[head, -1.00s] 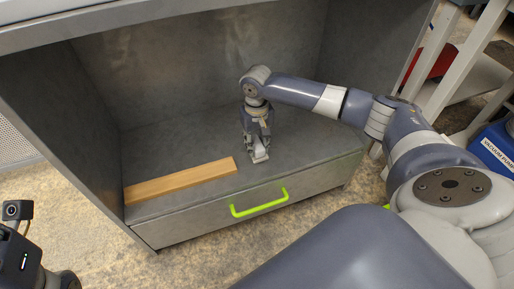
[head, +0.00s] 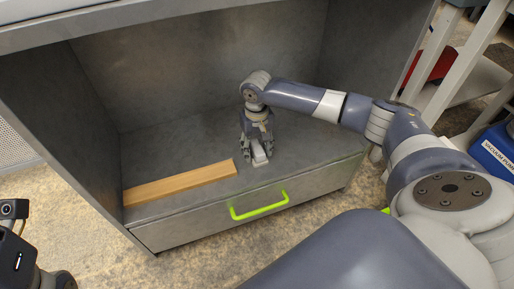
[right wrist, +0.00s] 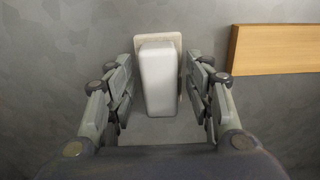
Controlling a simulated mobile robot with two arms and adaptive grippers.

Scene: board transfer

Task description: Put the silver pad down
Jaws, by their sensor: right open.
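The silver pad (right wrist: 157,78), a pale block with a flat plate at its base, rests on the grey shelf floor (head: 190,150). In the head view the pad (head: 259,158) shows small, near the front edge. My right gripper (right wrist: 159,100) points down over the pad with its fingers open, one on each side. A gap shows between each finger and the block. In the head view the right gripper (head: 257,150) partly hides the pad. Of my left arm only a part shows at the lower left; its gripper fingers are out of view.
A wooden board (head: 180,184) lies along the shelf's front edge, left of the pad; it also shows in the right wrist view (right wrist: 275,49). A green handle (head: 259,206) sticks out from the front panel below. Side walls enclose the shelf. Its floor behind the board is clear.

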